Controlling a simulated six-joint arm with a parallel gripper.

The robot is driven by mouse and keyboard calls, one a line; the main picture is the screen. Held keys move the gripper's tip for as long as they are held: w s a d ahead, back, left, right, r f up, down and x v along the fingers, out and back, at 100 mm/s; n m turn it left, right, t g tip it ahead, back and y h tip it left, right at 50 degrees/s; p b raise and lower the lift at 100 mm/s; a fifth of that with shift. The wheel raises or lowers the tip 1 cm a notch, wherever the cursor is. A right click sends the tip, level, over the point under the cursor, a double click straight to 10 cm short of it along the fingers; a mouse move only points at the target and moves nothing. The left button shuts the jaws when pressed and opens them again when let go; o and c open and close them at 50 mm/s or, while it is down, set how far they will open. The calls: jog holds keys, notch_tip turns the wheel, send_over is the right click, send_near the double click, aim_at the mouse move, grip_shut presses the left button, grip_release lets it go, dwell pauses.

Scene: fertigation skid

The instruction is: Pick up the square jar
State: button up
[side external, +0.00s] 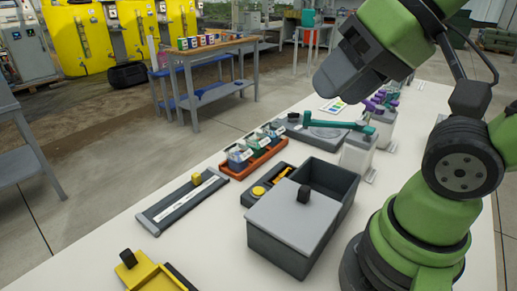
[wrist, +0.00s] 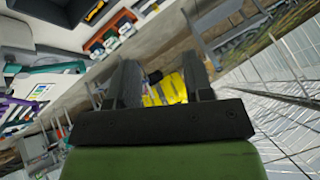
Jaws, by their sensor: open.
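My gripper (side external: 345,80) is raised above the white bench, apart from everything on it. In the wrist view its two dark fingers (wrist: 160,68) are spread with nothing held between them. I cannot tell for sure which thing is the square jar. The orange tray also shows in the wrist view (wrist: 97,43).
A dark grey bin (side external: 285,248) with a light grey lid (side external: 290,215) stands in front. A flat dark frame (side external: 183,202) lies left, and a yellow box (side external: 150,277) at the front. A wooden table (side external: 215,48) stands behind.

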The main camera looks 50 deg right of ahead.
dwell(0.3)
jog(key=o, duration=0.7)
jog(key=shift+w, duration=0.1)
